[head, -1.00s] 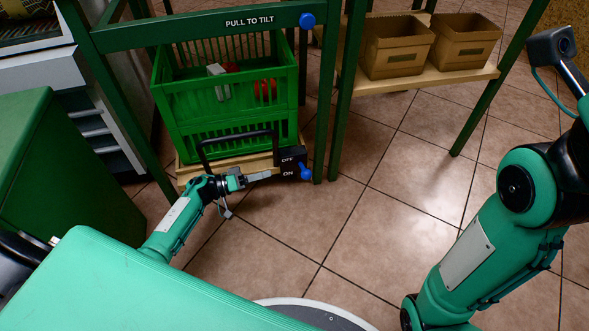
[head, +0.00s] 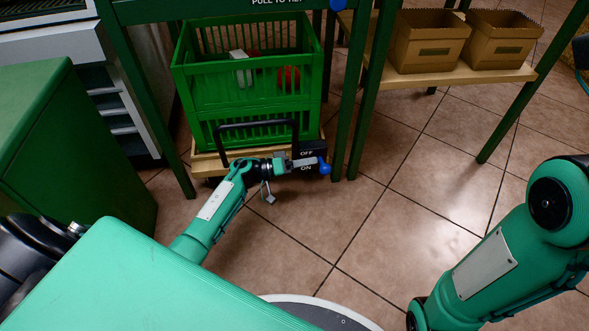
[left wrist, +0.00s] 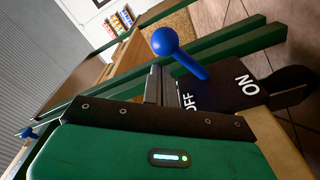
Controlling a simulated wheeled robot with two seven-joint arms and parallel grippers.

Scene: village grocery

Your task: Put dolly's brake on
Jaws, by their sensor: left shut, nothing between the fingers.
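The dolly's wooden deck (head: 205,163) shows under a green crate, with a black bar handle (head: 222,128) at its front. At its right front corner is a black brake panel (head: 308,145) marked OFF and ON, also in the left wrist view (left wrist: 225,92). The brake lever's blue knob (head: 324,169) is at the panel's right side; it shows large in the left wrist view (left wrist: 166,41). Which mark the lever stands at is unclear. My left gripper (head: 314,161) is shut and empty, its tips across the panel's front, close beside the lever. Contact is unclear. My right gripper is out of view.
The green crate (head: 215,90) holds a few red and white items. A green frame's posts (head: 340,110) stand close right of the dolly. Cardboard boxes (head: 430,40) sit on a low shelf. A green cabinet (head: 85,150) is at left. Tiled floor at the right is clear.

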